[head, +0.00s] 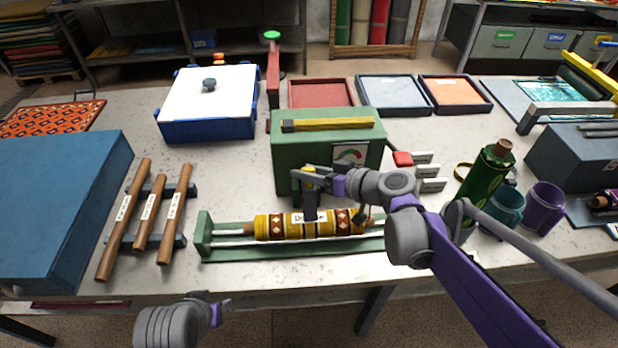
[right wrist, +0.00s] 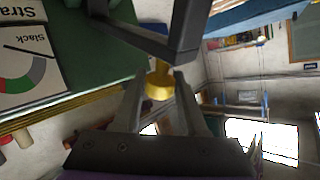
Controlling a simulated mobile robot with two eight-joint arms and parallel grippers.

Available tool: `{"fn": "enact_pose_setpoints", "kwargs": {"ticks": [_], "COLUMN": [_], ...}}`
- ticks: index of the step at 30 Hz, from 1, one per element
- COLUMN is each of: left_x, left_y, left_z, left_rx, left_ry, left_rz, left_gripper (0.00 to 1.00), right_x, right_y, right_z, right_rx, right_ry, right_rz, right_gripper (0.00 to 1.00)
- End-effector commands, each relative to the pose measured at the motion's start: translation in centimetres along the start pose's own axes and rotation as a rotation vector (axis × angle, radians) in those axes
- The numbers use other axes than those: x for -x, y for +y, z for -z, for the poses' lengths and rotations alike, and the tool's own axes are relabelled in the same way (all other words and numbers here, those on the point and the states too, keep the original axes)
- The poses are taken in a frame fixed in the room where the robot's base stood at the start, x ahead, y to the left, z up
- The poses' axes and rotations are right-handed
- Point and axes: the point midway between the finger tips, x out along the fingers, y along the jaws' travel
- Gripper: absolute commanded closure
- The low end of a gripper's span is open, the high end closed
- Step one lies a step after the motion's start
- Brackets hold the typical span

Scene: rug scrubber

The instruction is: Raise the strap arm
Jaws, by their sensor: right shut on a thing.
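The strap arm (head: 310,207) is a dark grey bar in front of the green machine housing (head: 290,153), just above a rolled yellow-and-brown patterned rug (head: 276,227). The rug lies in a green cradle (head: 204,236). My right gripper (head: 312,177) is shut on the strap arm's yellow knob, which shows between the fingers in the right wrist view (right wrist: 160,82). The dark bar (right wrist: 150,32) runs beyond it there. A gauge label (right wrist: 28,62) reading "Slack" is on the housing. My left gripper (head: 222,310) is low at the front, apart from everything; its jaw opening is unclear.
Wooden rollers (head: 148,212) on a rack and a blue box (head: 60,205) stand left. A white-lidded blue tub (head: 208,105) is behind. A green bottle (head: 484,176), a teal cup (head: 505,207) and a purple cup (head: 543,207) stand right, near my right arm.

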Motion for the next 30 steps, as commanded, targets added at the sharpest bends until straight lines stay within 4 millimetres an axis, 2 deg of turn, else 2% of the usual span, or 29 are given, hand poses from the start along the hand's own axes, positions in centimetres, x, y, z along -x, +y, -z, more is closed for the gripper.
{"fn": "enact_pose_setpoints", "kwargs": {"ticks": [6, 20, 21, 25, 30], "left_x": [0.49, 0.52, 0.52, 0.52, 0.52], "left_y": [0.0, 0.0, 0.0, 0.0, 0.0], "left_z": [0.53, 0.55, 0.56, 0.56, 0.56], "left_rx": [0.0, 0.0, 0.0, 0.0, 0.0], "left_ry": [0.005, 0.005, 0.005, 0.005, 0.005], "left_rz": [0.0, 0.0, 0.0, 0.0, 0.0], "left_gripper": [0.5, 0.5, 0.5, 0.5, 0.5], "right_x": [-0.44, -0.55, -0.55, -0.54, -0.54], "right_y": [0.48, 0.62, 0.62, 0.6, 0.58], "right_z": [1.0, 1.04, 1.04, 1.03, 1.01], "right_rx": [0.0, 0.001, 0.002, 0.002, 0.002], "right_ry": [0.004, 0.004, 0.004, 0.004, 0.003], "right_rz": [-0.002, -0.003, -0.003, -0.002, -0.002], "right_gripper": [1.0, 1.0, 0.51, 0.29, 0.29]}}
